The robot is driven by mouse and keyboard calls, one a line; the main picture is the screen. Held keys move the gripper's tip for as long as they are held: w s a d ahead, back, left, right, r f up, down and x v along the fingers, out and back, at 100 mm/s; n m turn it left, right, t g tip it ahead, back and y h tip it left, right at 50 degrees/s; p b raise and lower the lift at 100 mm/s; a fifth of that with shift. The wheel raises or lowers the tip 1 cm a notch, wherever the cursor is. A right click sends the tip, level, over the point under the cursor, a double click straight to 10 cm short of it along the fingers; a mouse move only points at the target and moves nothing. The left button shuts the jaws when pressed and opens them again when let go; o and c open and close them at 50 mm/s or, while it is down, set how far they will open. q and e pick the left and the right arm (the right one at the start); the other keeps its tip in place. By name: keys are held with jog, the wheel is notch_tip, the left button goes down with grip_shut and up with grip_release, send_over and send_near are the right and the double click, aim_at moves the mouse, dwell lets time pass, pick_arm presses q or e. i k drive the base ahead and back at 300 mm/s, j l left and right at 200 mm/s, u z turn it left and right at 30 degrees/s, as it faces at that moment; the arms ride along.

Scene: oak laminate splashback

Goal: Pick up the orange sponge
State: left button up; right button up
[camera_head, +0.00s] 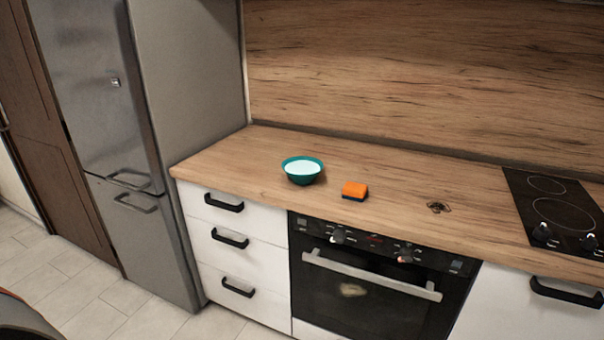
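The orange sponge (355,189) lies on the wooden countertop (395,214), near its front edge and above the oven. It is a small block with an orange top and a dark blue lower layer. It stands clear of other things on all sides. Neither of my grippers shows in the head view, so their state and distance from the sponge cannot be seen.
A teal bowl (302,172), white inside, stands just left of the sponge. A small dark object (438,207) lies to the right, before the black cooktop (555,208). Below are the oven (365,292) and white drawers (240,250). A fridge (165,150) stands left.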

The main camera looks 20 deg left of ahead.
aim_at(357, 191)
jog(key=i+j+z, duration=0.1)
jog(key=j+z, duration=0.25)
jog(key=j, duration=0.3)
jog(key=j+z, duration=0.4)
jog(key=j, duration=0.3)
